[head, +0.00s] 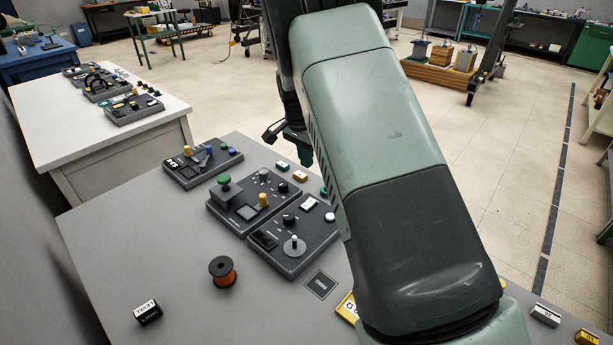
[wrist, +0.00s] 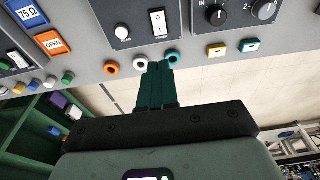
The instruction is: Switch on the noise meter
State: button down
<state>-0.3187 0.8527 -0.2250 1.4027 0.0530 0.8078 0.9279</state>
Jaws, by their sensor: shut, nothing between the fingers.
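In the wrist view, a dark panel (wrist: 135,13) carries a white rocker switch (wrist: 158,22) marked with a line and a circle, with a white round knob (wrist: 122,32) to its left. I cannot tell which way the rocker is pressed, or whether this unit is the noise meter; no such name is readable. My gripper (wrist: 160,66) has teal fingers, shut together and empty. In the picture, its tips lie just below the panel, between a white ring (wrist: 140,61) and a teal ring (wrist: 172,56). Contact is unclear. In the head view, my arm hides part of the bench.
Dark control units (head: 290,245) with knobs stand on the grey bench (head: 150,220). A copper-coloured spool (head: 223,271) and a small labelled block (head: 147,312) lie nearer.

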aim_at(312, 200)
jog(key=f, duration=0.4)
jog(key=w+d+f, duration=0.1)
jog(key=f, duration=0.9)
jog(key=shift+w+d, duration=0.25)
jog(key=shift+w+d+f, duration=0.1)
jog(key=shift+d+f, duration=0.05)
jog(key=shift+f, duration=0.05)
jog(key=shift+s+a+r, duration=0.15)
jog(key=shift+s+a, duration=0.5)
jog(key=shift+r, duration=0.1)
